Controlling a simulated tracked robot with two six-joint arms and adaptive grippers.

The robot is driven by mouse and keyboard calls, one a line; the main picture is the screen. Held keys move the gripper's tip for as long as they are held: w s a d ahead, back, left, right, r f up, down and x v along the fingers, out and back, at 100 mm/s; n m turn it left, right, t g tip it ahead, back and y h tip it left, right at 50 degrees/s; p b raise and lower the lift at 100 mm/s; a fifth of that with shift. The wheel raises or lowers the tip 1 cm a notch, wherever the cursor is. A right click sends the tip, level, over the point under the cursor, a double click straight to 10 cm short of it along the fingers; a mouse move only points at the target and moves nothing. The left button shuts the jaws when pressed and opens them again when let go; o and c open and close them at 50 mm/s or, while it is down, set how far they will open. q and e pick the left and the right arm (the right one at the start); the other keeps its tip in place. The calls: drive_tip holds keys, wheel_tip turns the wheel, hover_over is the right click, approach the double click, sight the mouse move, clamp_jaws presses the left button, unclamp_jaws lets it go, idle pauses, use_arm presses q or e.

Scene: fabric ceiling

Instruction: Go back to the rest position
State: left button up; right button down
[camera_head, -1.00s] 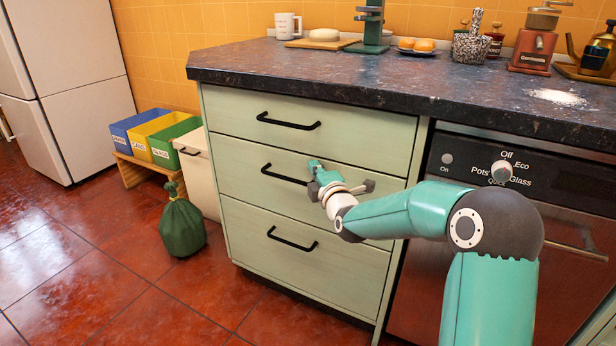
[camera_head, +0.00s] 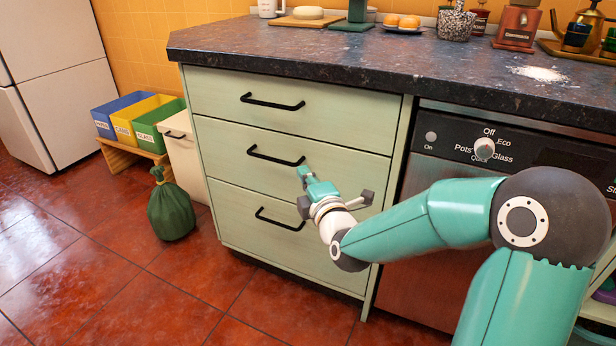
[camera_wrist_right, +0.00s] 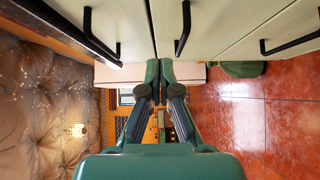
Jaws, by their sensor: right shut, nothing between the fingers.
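My right gripper (camera_head: 304,172) is in front of the green drawer cabinet (camera_head: 290,133), near the right end of the middle drawer's black handle (camera_head: 276,155). It is shut with nothing between its fingers. In the right wrist view the gripper (camera_wrist_right: 165,66) shows its two fingers together, with the handles (camera_wrist_right: 182,28) above it. I cannot tell the exact gap between the fingers and the handle. All three drawers look closed. My left gripper is not in view.
The dark countertop (camera_head: 330,58) overhangs the cabinet. A dishwasher (camera_head: 425,281) stands at the right, behind my right arm. A green bag (camera_head: 171,208) and sorting bins (camera_head: 133,122) stand on the left. The red tiled floor (camera_head: 90,260) is open at the front left.

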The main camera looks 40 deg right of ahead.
drive_tip(key=s+a+f+g+y, duration=0.1)
drive_tip(key=a+f+g+y, duration=0.1)
drive_tip(key=a+f, duration=0.55)
drive_tip(key=a+f+g+y, duration=0.25)
drive_tip(key=a+f, duration=0.25)
drive_tip(key=f, duration=0.6)
drive_tip(key=s+a+f+g+y, duration=0.1)
drive_tip(key=a+f+g+y, duration=0.15)
drive_tip(key=a+f, duration=0.55)
drive_tip(key=s+a+f+m+g+y, duration=0.2)
drive_tip(key=s+a+f+m+g, duration=0.25)
drive_tip(key=s+f, duration=0.35)
drive_tip(key=s+a+f+m+g+y, duration=0.1)
drive_tip(key=s+a+f+m+g, duration=0.3)
drive_tip(key=s+f, duration=0.4)
drive_tip(key=s+r+m+p, duration=0.3)
drive_tip(key=r+m+p, duration=0.4)
drive_tip(key=r+p, duration=3.1)
drive_tip(key=shift+s+a+r+y+p, duration=0.15)
drive_tip(key=shift+a+r+y+p, duration=0.15)
drive_tip(key=shift+y+p, duration=0.1)
